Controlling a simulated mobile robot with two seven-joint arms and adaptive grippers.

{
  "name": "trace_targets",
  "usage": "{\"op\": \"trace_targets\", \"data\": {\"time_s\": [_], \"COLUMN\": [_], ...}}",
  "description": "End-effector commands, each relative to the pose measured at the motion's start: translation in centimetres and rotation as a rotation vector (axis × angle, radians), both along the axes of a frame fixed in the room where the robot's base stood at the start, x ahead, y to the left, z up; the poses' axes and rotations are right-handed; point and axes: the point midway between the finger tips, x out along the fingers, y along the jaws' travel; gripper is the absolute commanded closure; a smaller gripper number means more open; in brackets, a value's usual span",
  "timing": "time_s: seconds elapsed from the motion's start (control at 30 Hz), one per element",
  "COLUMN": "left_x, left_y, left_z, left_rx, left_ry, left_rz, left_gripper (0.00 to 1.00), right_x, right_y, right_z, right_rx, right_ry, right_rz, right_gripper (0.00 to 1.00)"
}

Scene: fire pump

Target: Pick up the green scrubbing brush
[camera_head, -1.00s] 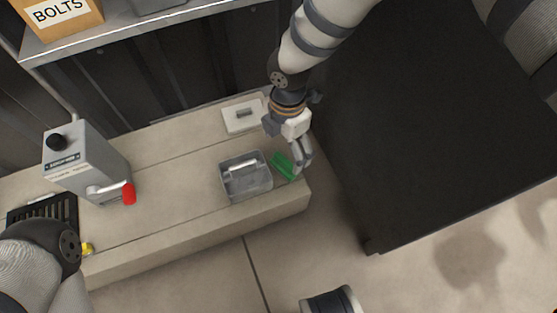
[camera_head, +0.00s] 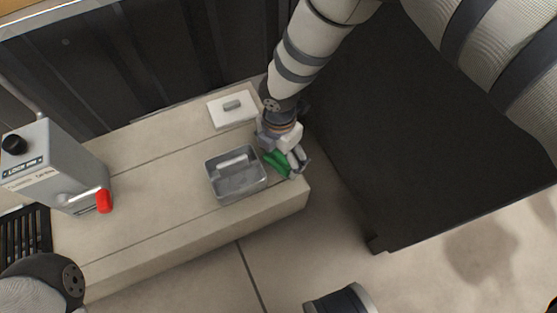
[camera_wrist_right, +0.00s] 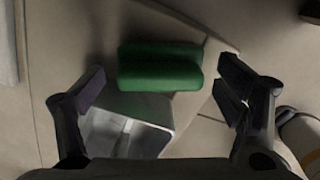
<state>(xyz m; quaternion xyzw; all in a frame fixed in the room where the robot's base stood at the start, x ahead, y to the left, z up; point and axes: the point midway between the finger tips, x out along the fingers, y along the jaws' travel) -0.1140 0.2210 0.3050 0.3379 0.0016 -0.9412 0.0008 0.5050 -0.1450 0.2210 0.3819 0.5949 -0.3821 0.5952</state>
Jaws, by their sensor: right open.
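The green scrubbing brush (camera_head: 274,162) lies on the beige bench top, just right of a grey metal bin. It also shows in the right wrist view (camera_wrist_right: 160,67). My right gripper (camera_head: 300,172) is over the brush from above and partly covers it in the head view. In the right wrist view the right gripper (camera_wrist_right: 163,92) is open, with its fingers apart on either side of the brush and nothing between the tips. My left arm (camera_head: 45,285) shows at the lower left; its gripper is out of the frame.
The grey bin (camera_head: 215,188) with a handle stands close beside the brush. A white plate (camera_head: 222,113) lies behind it. A grey box with a red-tipped lever (camera_head: 103,202) stands at left. A large black block (camera_head: 400,190) rises right of the bench.

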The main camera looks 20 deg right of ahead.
Motion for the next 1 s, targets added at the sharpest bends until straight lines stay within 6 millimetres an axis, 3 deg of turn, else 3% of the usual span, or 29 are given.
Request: {"op": "trace_targets", "data": {"time_s": [0.03,0.27,0.33,0.37,0.63,0.8,1.0], "left_x": [0.0,0.0,0.0,0.0,0.1,0.3,1.5], "left_y": [0.0,0.0,0.0,0.0,0.0,0.0,-0.1], "left_z": [0.1,0.0,0.0,0.0,0.3,1.4,3.5], "left_rx": [0.000,-0.001,-0.001,-0.001,0.000,0.002,0.005], "left_ry": [0.000,-0.001,-0.001,-0.001,-0.005,-0.023,-0.083], "left_rz": [0.000,-0.001,-0.001,-0.001,0.000,0.002,0.009], "left_gripper": [0.67,0.67,0.67,0.67,0.67,0.67,0.67], "right_x": [0.0,0.0,0.0,0.0,0.1,-0.1,-3.3], "right_y": [0.0,0.0,0.0,0.0,0.0,0.1,2.0], "right_z": [0.1,0.1,0.1,0.1,0.9,4.2,8.9], "right_rx": [0.000,0.000,0.000,0.000,0.001,0.000,-0.001], "right_ry": [0.000,0.000,0.000,0.000,-0.002,-0.005,-0.007], "right_rz": [0.000,-0.001,-0.001,-0.001,-0.001,0.000,0.003], "right_gripper": [0.16,0.67,0.67,0.72,0.72,0.72,0.72]}}
